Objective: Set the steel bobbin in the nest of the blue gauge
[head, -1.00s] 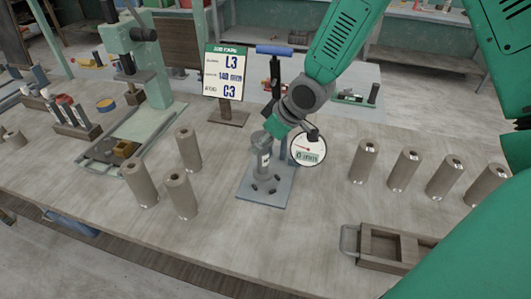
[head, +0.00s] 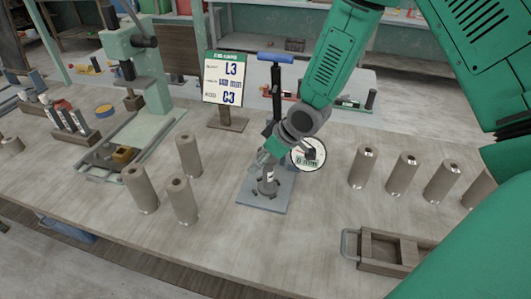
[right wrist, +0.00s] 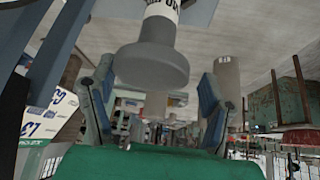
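The blue-grey gauge (head: 246,194) stands mid-bench with a blue handle (head: 275,57) on its post and a round dial (head: 308,154). The steel bobbin (head: 268,187), grey with a white label, stands upright on the gauge's base, over its nest area. Its foot is small in view, so I cannot tell how fully it is seated. My right gripper (head: 270,158) is just above it, hiding its upper part. In the right wrist view, the bobbin's flange (right wrist: 151,66) lies between the open fingers, with a clear gap on the right. My left gripper is out of view.
Three brown cylinders (head: 182,200) stand left of the gauge, and several more (head: 402,174) stand to the right. A sign (head: 224,78) reading L3 and C3 stands behind. A green press (head: 140,70) is at back left. A wooden tray (head: 385,250) lies at front right.

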